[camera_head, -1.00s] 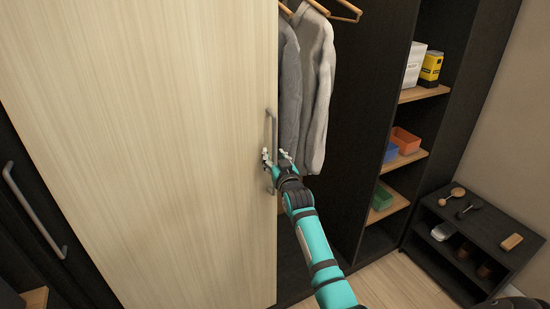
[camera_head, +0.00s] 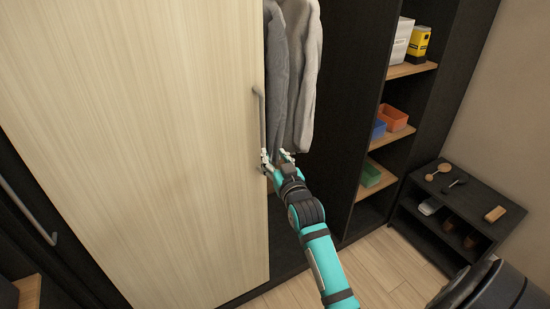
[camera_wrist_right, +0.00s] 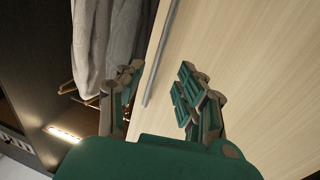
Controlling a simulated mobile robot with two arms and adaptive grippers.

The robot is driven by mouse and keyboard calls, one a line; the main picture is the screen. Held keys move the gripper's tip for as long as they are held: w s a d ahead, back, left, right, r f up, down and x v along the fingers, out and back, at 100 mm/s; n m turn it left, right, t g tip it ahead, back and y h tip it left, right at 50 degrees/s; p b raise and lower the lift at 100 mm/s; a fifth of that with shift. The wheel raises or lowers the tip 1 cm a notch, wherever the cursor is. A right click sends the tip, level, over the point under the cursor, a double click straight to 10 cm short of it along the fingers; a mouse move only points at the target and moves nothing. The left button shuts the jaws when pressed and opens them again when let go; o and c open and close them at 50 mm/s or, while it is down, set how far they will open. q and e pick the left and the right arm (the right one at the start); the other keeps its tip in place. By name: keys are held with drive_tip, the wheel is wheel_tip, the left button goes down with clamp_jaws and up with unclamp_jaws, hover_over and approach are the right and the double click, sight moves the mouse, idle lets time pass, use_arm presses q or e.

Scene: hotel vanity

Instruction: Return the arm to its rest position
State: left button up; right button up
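My right gripper (camera_head: 277,158) is at the lower end of the vertical door handle (camera_head: 259,118) in the head view. In the right wrist view its fingers (camera_wrist_right: 158,82) are spread apart. The grey handle (camera_wrist_right: 160,60) shows in the gap between them, and nothing is clamped. I cannot tell whether a finger touches the handle or the door edge. The pale wooden door (camera_head: 150,150) fills the left of the head view. My left gripper is not in view.
Grey garments (camera_head: 302,75) hang just beyond my right gripper. Shelves (camera_head: 412,70) with boxes and bins stand at the right. A low black rack (camera_head: 420,185) with brushes and shoes is farther right. Some wooden floor (camera_head: 375,270) is clear.

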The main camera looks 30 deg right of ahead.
idle(0.5)
drive_tip(key=s+a+f+n+g+y+b, duration=0.1)
drive_tip(key=s+a+f+g+y, duration=0.2)
drive_tip(key=f, duration=1.3)
drive_tip(key=s+a+f+n+g+y+b, duration=0.1)
drive_tip(key=s+a+f+g, duration=0.3)
drive_tip(key=f, duration=1.2)
drive_tip(key=s+a+f+n+g+b, duration=0.1)
drive_tip(key=s+a+f+g, duration=0.15)
drive_tip(key=s+f, duration=0.65)
drive_tip(key=s+a+f+n+g, duration=0.1)
drive_tip(key=s+a+f, duration=0.2)
drive_tip(key=s+f, duration=0.5)
drive_tip(key=s+f+g, duration=0.2)
drive_tip(key=s+f, duration=0.3)
drive_tip(key=s, duration=0.4)
drive_tip(key=s+a+f+n+g+b, duration=0.1)
drive_tip(key=s+f+g, duration=0.1)
drive_tip(key=s+f, duration=0.3)
drive_tip(key=s+a+f+g+y, duration=0.1)
drive_tip(key=s+f, duration=0.4)
drive_tip(key=s, duration=0.9)
drive_tip(key=shift+f+n+g, duration=0.15)
drive_tip(key=shift+n+g, duration=0.15)
drive_tip(key=shift+g, duration=0.15)
